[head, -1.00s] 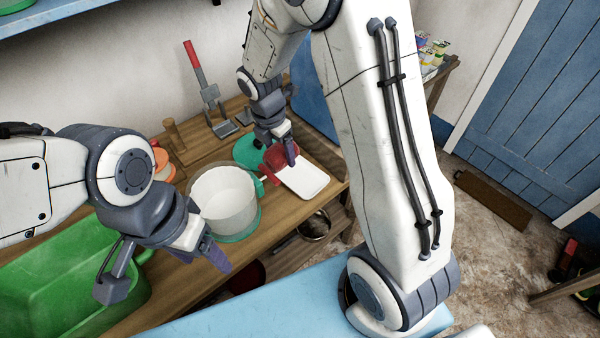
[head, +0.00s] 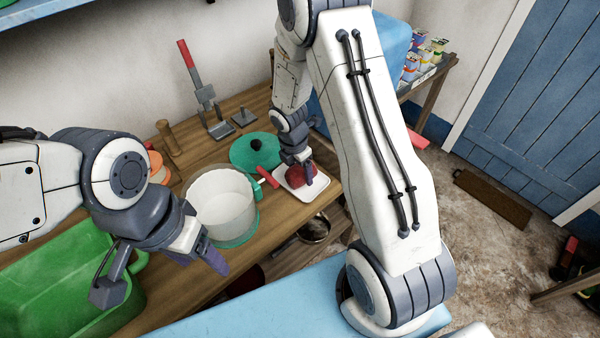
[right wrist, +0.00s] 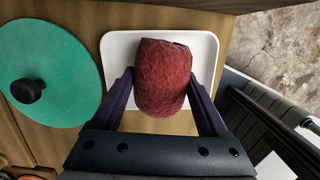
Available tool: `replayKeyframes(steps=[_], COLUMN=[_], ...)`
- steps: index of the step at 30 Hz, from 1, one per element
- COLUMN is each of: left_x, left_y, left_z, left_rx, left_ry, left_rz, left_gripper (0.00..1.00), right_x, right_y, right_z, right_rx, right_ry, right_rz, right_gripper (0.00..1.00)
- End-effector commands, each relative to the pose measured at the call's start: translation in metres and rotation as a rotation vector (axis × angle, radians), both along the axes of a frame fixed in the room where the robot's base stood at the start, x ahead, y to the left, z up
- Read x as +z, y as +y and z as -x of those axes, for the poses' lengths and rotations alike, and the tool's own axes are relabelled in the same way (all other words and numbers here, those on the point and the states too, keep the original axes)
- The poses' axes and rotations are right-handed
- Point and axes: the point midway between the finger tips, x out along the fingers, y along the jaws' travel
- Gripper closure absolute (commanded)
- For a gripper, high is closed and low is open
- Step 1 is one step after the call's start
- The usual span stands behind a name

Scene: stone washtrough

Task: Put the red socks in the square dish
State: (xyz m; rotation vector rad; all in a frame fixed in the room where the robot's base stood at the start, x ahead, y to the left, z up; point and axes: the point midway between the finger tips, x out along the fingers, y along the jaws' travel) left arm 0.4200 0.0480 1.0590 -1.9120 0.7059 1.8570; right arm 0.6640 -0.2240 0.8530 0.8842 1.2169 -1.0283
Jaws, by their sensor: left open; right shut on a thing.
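The red socks (right wrist: 163,80) show as a rounded red bundle in the right wrist view, between the two fingers of my right gripper (right wrist: 163,95). In the head view the red socks (head: 299,177) are over the white square dish (head: 318,192). The dish also shows beneath the bundle in the right wrist view (right wrist: 207,50). My right gripper (head: 303,178) is shut on the socks; whether they touch the dish floor I cannot tell. My left gripper (head: 165,275) is open and empty, above the table front near the green tub.
A white pot (head: 222,200) stands left of the dish, a red handle (head: 268,177) between them. A green lid (head: 256,150) with a black knob lies behind. A green tub (head: 60,280) is at left. A red-handled tool (head: 187,55) stands at the back.

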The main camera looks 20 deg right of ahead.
Motion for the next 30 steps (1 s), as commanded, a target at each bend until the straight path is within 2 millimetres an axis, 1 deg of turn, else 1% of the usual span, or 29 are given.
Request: replayKeyframes(steps=[1, 8, 12, 13, 14, 15, 20, 23, 26, 30], left_x=[-0.002, -0.001, -0.004, -0.004, -0.003, -0.003, -0.003, -0.001, 0.001, 0.005], left_y=[0.0, 0.0, 0.0, 0.0, 0.0, 0.0, 0.0, 0.0, 0.0, 0.0], left_z=[0.0, 0.0, 0.0, 0.0, 0.0, 0.0, 0.0, 0.0, 0.0, 0.0], left_rx=[0.0, 0.0, 0.0, 0.0, 0.0, 0.0, 0.0, 0.0, 0.0, 0.0], left_ry=[0.0, 0.0, 0.0, 0.0, 0.0, 0.0, 0.0, 0.0, 0.0, 0.0], left_rz=[0.0, 0.0, 0.0, 0.0, 0.0, 0.0, 0.0, 0.0, 0.0, 0.0], left_gripper=[0.3, 0.3, 0.3, 0.3, 0.3, 0.3, 0.3, 0.3, 0.3, 0.3], right_x=[-0.007, -0.007, -0.011, -0.01, -0.01, -0.01, -0.01, -0.006, 0.003, 0.03], right_y=[0.0, 0.0, 0.0, 0.0, 0.0, 0.0, 0.0, 0.0, 0.001, 0.005], right_z=[0.0, -0.001, 0.0, 0.0, 0.0, 0.0, 0.0, 0.0, 0.0, 0.0], right_rx=[0.002, 0.0, 0.0, 0.0, 0.0, 0.0, 0.0, 0.0, 0.002, 0.001], right_ry=[0.001, -0.002, -0.001, -0.001, -0.001, -0.001, -0.001, -0.002, -0.003, -0.005], right_rz=[-0.001, -0.001, 0.0, 0.0, 0.0, 0.0, 0.0, -0.001, 0.0, 0.0], right_gripper=[0.82, 0.82, 0.82, 0.16, 0.04, 0.0, 0.0, 0.0, 0.0, 0.0])
